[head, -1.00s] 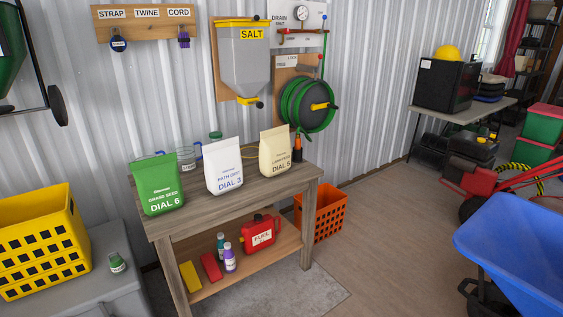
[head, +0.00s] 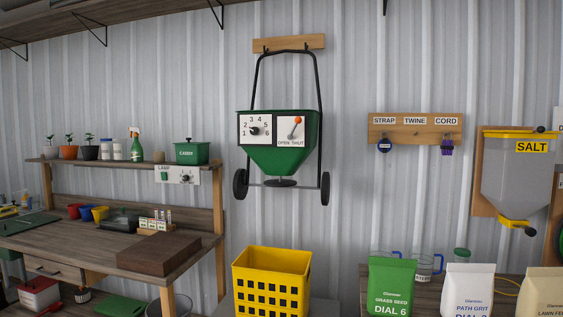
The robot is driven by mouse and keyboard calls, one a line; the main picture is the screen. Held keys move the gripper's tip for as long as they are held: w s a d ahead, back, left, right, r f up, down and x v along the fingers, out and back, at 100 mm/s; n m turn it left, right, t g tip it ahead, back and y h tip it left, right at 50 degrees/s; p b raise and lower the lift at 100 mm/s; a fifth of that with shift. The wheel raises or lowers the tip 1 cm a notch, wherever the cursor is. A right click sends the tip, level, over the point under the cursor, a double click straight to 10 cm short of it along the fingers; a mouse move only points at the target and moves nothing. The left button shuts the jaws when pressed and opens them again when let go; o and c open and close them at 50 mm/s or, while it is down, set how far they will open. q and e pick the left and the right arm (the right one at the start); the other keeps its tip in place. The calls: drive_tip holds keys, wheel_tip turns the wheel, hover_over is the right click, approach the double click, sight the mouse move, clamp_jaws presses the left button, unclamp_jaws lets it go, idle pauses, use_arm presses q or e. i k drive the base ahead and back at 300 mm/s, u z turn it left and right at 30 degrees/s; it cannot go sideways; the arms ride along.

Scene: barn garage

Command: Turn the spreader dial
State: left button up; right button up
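The green spreader (head: 284,158) hangs by its black handle from a wooden wall rail, with a wheel on each side. The spreader dial (head: 254,130) is a black knob on a white plate numbered 1 to 6, at the left of the hopper front. Its pointer is too small to read surely. Right of it, a lever (head: 294,127) with an orange-red tip stands on a plate marked OPEN and SHUT. Neither of my grippers is in view.
A yellow crate (head: 271,283) stands below the spreader. Bags marked GRASS SEED DIAL 6 (head: 390,287) and PATH GRIT (head: 467,289) stand right, beside a partly cropped LAWN FEED bag (head: 541,292). A workbench (head: 110,250) fills the left. The wall around the spreader is clear.

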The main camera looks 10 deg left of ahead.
sight(255, 131)
drive_tip(key=z, duration=0.1)
drive_tip(key=i, duration=2.5)
drive_tip(key=u, duration=0.25)
